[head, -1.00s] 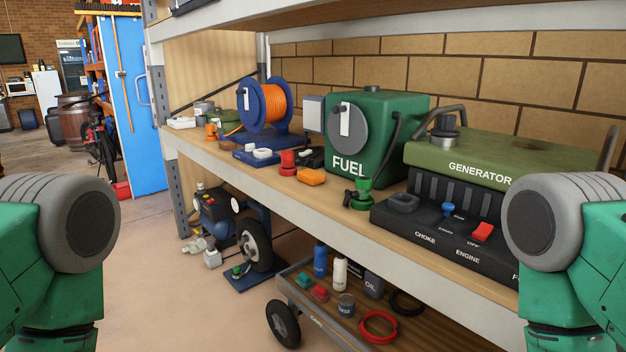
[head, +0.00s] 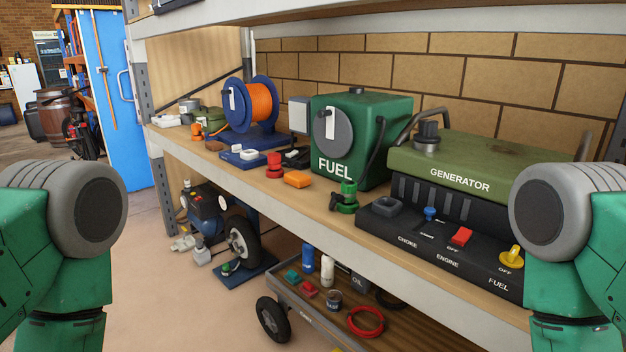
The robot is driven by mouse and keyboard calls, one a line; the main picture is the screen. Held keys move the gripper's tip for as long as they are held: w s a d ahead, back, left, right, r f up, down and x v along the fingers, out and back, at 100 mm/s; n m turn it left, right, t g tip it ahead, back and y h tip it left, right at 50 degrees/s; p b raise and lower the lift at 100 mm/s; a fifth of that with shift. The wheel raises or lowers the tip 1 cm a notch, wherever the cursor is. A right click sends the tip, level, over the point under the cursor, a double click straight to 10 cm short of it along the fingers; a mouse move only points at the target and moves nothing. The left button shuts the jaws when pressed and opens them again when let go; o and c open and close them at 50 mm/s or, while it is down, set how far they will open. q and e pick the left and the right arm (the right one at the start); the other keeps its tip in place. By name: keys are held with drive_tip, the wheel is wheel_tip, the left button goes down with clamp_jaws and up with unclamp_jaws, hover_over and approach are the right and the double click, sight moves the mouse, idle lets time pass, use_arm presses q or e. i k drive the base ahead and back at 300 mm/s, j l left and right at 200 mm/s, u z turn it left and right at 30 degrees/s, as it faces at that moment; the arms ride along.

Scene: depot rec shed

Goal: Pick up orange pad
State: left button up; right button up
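The orange pad (head: 297,179) is a small flat block lying on the wooden shelf (head: 335,210), near its front edge. It sits to the right of a red knob-like part (head: 274,165) and in front of the green fuel tank (head: 358,140). A green valve-like part (head: 345,198) stands to its right. My two arms show only as green and grey links at the left and right picture edges. Neither gripper is in view, and nothing of mine is near the pad.
The generator (head: 455,165) with its black control panel fills the shelf's right side. The orange hose reel (head: 250,103) stands further left. Below are a compressor (head: 212,215) and a low cart (head: 310,317) with bottles and small parts. Open floor lies left of the cart.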

sight(297, 179)
drive_tip(key=i+j+z, duration=0.1)
drive_tip(key=z, duration=0.4)
drive_tip(key=j+z, duration=0.15)
drive_tip(key=z, duration=0.3)
drive_tip(key=j+z, duration=0.15)
drive_tip(key=z, duration=0.35)
drive_tip(key=j+z, duration=0.2)
drive_tip(key=z, duration=0.25)
drive_tip(key=k+j+z, duration=0.2)
drive_tip(key=j, duration=0.25)
drive_tip(key=j+z, duration=0.2)
drive_tip(key=j, duration=0.3)
drive_tip(key=k+j+z, duration=0.25)
drive_tip(key=j, duration=0.2)
drive_tip(key=j+z, duration=0.2)
drive_tip(key=j, duration=0.25)
drive_tip(key=k+j+z, duration=0.4)
drive_tip(key=j, duration=0.3)
drive_tip(key=k, duration=0.1)
